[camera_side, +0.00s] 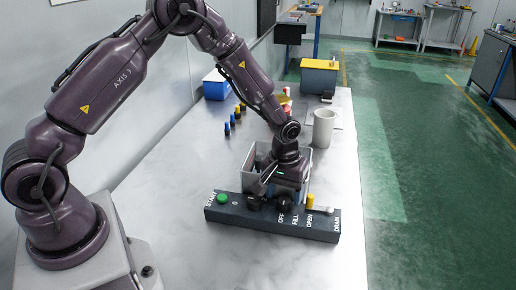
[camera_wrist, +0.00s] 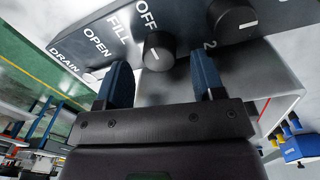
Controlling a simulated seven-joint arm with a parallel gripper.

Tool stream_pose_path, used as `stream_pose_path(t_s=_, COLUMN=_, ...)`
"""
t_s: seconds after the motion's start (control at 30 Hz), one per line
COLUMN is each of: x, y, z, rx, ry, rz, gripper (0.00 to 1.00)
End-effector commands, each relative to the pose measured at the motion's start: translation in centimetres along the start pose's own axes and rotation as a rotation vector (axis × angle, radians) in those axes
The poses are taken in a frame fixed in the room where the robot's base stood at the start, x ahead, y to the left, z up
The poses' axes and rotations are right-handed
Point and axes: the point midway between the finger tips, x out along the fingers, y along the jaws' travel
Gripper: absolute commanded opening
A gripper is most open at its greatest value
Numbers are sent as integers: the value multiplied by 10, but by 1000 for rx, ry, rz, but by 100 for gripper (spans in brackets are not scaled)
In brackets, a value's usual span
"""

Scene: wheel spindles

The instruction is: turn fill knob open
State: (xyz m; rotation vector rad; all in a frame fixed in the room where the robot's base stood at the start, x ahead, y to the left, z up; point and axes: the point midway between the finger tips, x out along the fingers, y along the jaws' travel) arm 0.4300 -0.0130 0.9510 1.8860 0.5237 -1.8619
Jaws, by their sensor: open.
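The dark round fill knob (camera_wrist: 158,50) sits on the dark control panel (camera_side: 232,212), between the OFF and OPEN labels in the wrist view. A short white mark shows on it; I cannot tell exactly which label it points to. My gripper (camera_wrist: 163,72) is open, with one blue finger on each side of the knob in the picture. The knob appears just beyond the fingertips, with no clear contact. In the side view my gripper hangs low over the middle of the panel and partly hides the knobs.
A second dark knob (camera_wrist: 232,18) is close to the right finger. A green START button (camera_side: 222,199), a yellow cylinder (camera_side: 310,201) and a DRAIN label are along the panel. A grey bin (camera_side: 303,157) stands behind, with a pale cup (camera_side: 323,128) farther back.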

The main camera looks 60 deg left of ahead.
Motion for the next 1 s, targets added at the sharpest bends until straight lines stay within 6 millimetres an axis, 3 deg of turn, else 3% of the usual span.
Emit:
stream_pose_path(t_s=0.1, x=26, y=0, z=1, rx=0, ry=-5, rz=-2, gripper=62)
stream_pose_path(t_s=0.4, x=20, y=0, z=1, rx=-407, ry=18, rz=0, gripper=62)
stream_pose_path(t_s=1.0, x=-106, y=1, z=2, rx=-398, ry=21, rz=4, gripper=62)
